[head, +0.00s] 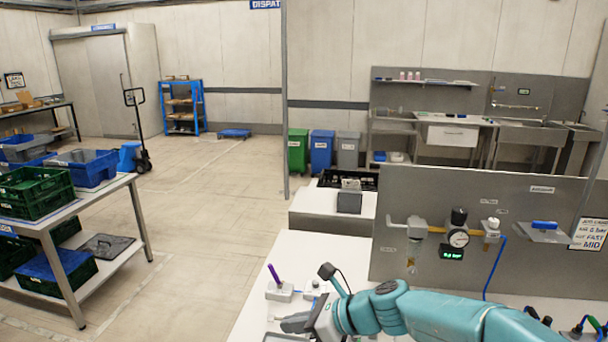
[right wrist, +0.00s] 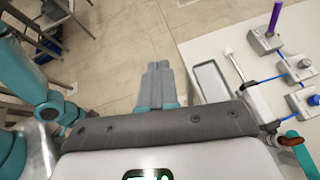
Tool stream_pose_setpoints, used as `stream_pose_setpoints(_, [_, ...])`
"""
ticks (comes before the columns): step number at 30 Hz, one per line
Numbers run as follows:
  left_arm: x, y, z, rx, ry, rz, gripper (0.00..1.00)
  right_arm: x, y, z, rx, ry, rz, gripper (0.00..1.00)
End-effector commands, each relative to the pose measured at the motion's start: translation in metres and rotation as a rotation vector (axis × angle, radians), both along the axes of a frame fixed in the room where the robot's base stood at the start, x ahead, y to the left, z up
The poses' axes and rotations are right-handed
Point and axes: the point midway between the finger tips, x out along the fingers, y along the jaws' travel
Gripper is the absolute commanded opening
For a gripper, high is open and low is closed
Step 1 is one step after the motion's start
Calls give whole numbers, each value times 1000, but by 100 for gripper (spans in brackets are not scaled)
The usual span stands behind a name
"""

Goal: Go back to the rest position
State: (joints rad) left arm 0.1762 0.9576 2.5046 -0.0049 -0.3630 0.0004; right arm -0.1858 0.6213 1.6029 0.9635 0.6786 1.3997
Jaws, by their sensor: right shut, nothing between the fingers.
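My right gripper (head: 292,323) is low in the middle of the head view, at the left edge of the white bench (head: 262,262). Its arm reaches in from the lower right. In the right wrist view its two grey fingers (right wrist: 158,82) are together, with nothing between them. The floor shows beyond the fingertips, and a small light tray (right wrist: 210,82) lies on the bench to their right. My left gripper does not show in either view.
A grey panel (head: 400,188) with a gauge (head: 458,238) rises on the right. A table with green crates (head: 35,200) stands at the left. The floor between is clear.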

Motion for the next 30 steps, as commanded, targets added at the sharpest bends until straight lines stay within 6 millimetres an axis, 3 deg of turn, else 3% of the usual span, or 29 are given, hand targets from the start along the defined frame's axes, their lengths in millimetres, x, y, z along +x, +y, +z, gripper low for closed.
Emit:
stream_pose_setpoints(2, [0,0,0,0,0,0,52,1,0,0,0,0,-1,0])
stream_pose_setpoints(5, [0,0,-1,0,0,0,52,10,-20,-23,-4,40,-39,0])
stream_pose_setpoints(8, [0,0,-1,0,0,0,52,6,-30,-51,-14,100,-49,0])
stream_pose_setpoints(17, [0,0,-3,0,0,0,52,-41,-59,-150,-134,258,-18,0])
stream_pose_setpoints(20, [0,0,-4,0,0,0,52,-71,-74,-193,-218,287,29,0])
stream_pose_setpoints(23, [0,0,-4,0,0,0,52,-120,-94,-247,-344,282,145,0])
stream_pose_setpoints(27, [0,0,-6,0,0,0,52,-215,-125,-315,-537,145,488,0])
stream_pose_setpoints(30, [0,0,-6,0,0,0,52,-283,-138,-341,-630,-132,879,0])
